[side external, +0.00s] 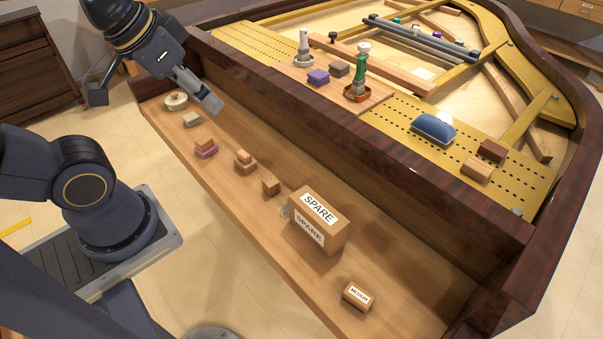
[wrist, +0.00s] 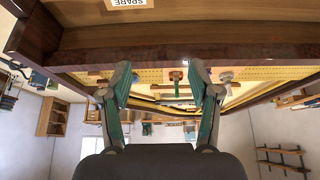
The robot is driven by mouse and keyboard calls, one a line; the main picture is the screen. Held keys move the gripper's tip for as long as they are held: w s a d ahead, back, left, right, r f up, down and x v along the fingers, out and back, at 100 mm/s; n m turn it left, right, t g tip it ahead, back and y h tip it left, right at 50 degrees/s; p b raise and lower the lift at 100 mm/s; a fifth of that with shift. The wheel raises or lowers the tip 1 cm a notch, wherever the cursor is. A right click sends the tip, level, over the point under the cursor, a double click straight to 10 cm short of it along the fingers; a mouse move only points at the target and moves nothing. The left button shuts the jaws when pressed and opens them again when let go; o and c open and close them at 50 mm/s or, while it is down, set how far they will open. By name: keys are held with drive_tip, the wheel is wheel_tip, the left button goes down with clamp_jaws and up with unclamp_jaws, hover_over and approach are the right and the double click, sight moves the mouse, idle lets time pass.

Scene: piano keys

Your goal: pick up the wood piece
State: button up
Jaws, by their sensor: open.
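Several small wood pieces lie along the wooden shelf (side external: 215,170) in the side view, and I cannot tell which one is meant. My gripper (side external: 212,104) is above the far left end of the shelf, apart from the blocks. In the wrist view its two fingers (wrist: 161,78) are spread, with nothing held between them.
A large wooden box labelled SPARE (side external: 319,222) stands on the shelf. A round pale object (side external: 176,101) sits at its left end. A dark raised rail (side external: 330,115) runs behind the shelf. Beyond it are bottles, small blocks and a blue pad (side external: 433,130). Bare shelf lies between SPARE and MEDIUM.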

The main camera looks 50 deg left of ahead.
drive_tip(key=shift+o, duration=0.4)
drive_tip(key=g, duration=0.6)
hover_over(271, 181)
wheel_tip(271, 181, down, 28)
drive_tip(key=shift+m, duration=0.3)
drive_tip(key=f, duration=0.9)
drive_tip(key=shift+s+d+f, duration=0.25)
drive_tip(key=shift+d+f, duration=0.1)
drive_tip(key=shift+d, duration=0.05)
drive_tip(key=f, duration=0.5)
drive_tip(key=shift+w+a+f, duration=0.2)
drive_tip(key=shift+a+f, duration=0.15)
drive_tip(key=shift+a, duration=0.05)
